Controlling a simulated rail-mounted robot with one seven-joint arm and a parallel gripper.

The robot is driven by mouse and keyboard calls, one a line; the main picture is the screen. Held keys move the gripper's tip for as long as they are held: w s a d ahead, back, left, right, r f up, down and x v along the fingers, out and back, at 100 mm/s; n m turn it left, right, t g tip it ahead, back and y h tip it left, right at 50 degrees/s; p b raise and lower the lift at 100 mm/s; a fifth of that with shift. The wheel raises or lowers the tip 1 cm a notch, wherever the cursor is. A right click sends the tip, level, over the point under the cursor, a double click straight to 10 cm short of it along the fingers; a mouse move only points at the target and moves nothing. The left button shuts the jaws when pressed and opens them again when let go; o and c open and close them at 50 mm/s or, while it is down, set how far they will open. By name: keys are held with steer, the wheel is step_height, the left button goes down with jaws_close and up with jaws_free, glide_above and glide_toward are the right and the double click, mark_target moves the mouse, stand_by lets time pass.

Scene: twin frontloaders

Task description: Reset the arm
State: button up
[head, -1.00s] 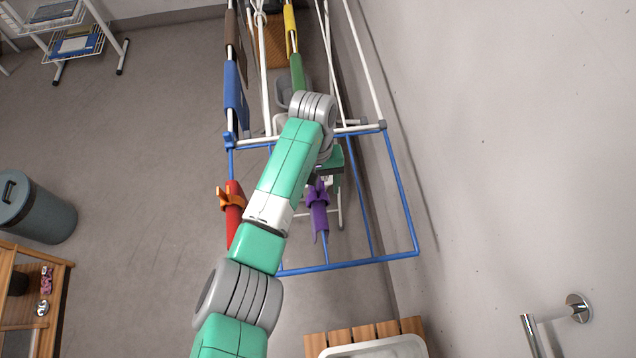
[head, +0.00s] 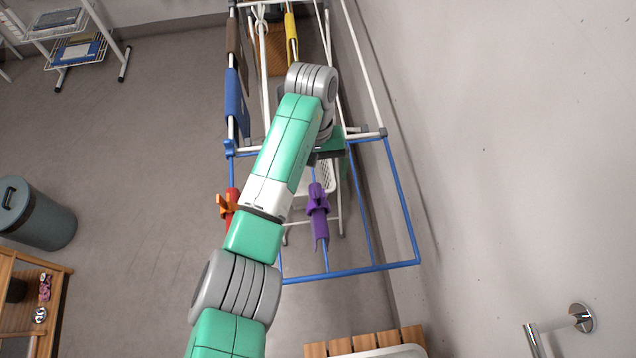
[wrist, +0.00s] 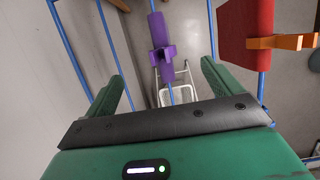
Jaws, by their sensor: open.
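My gripper (wrist: 162,72) is open and empty in the wrist view, its two green fingers spread apart. In the head view my arm reaches over a drying rack with blue rods (head: 402,200), and its gripper end (head: 330,148) is partly hidden by the arm. A purple cloth with a purple clip (head: 318,205) hangs on a blue rod just in front of the gripper. In the wrist view the purple clip (wrist: 162,55) shows beyond the fingers, apart from them. A red cloth (wrist: 245,35) with an orange clip (wrist: 285,42) hangs to the right there.
Blue (head: 236,100) and yellow (head: 291,35) cloths hang farther back on the rack. A wall (head: 500,150) runs close along the right. A grey bin (head: 35,210) and a wooden shelf (head: 30,310) stand at left. Open floor (head: 140,150) lies left of the rack.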

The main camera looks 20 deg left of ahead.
steer(key=shift+r, duration=0.4)
steer(key=w+d+r+m+t, duration=0.3)
steer(key=w+d+r+t, duration=0.25)
steer(key=w+d, duration=0.25)
steer(key=w+d+r+m+t, duration=0.15)
steer(key=d+r+t, duration=0.3)
steer(key=r, duration=0.55)
steer(key=w+d+r+m+t, duration=0.15)
steer(key=d+r+t, duration=0.3)
steer(key=r, duration=0.55)
steer(key=s+r+t+y, duration=0.1)
steer(key=s+r+t, duration=0.5)
steer(key=s+r, duration=0.5)
steer(key=s+a+r+t+y, duration=0.1)
steer(key=s+r+t, duration=0.6)
steer(key=s+r, duration=0.4)
step_height(320, 180, up, 4)
steer(key=shift+r+p, duration=0.2)
steer(key=shift+p, duration=0.2)
